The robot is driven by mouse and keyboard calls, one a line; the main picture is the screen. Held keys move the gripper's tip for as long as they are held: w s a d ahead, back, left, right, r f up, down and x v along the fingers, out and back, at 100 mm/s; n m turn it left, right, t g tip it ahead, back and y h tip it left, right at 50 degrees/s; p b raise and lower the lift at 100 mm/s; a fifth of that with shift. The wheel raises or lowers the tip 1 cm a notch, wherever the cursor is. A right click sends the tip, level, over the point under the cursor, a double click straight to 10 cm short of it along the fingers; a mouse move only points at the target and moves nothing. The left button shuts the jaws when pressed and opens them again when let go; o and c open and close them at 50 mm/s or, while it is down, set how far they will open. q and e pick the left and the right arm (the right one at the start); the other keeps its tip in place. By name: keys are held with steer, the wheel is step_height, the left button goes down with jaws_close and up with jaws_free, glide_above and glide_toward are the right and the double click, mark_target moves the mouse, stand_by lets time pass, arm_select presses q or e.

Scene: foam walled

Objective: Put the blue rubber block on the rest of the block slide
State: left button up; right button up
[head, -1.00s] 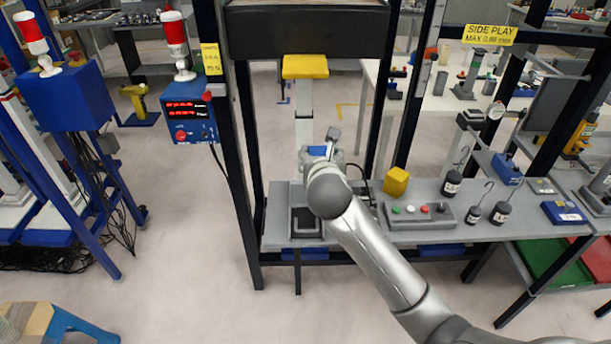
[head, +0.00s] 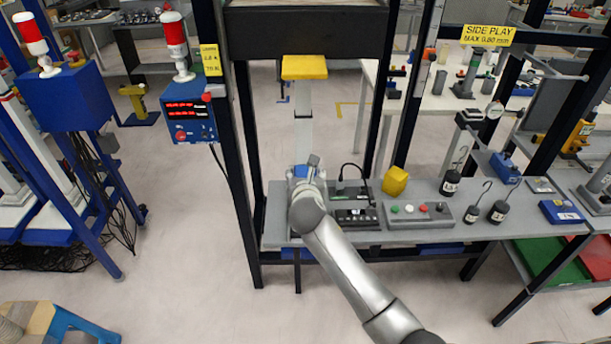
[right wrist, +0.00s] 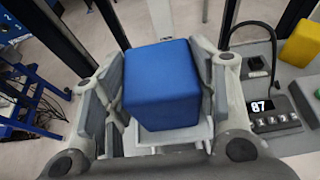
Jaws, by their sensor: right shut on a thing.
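The blue rubber block (right wrist: 165,85) is between the two fingers of my right gripper (right wrist: 163,92) in the right wrist view. The gripper is shut on its left and right sides. In the head view a little of the block (head: 300,171) shows at my right gripper (head: 305,170), over the left part of the grey bench. A pale flat surface (right wrist: 172,136) lies below the block in the wrist view; I cannot tell whether they touch. I cannot clearly make out the block slide's rest. My left gripper is not in view.
A display box (head: 355,216) with a cable stands right of my gripper, also in the wrist view (right wrist: 270,110). A yellow block (head: 395,181), a button panel (head: 418,214) and hooked weights (head: 450,183) stand further right. Dark posts (head: 240,150) frame the left side.

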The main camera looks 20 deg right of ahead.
steer(key=o, duration=1.2)
steer(key=shift+f, duration=0.1)
steer(key=v, duration=1.2)
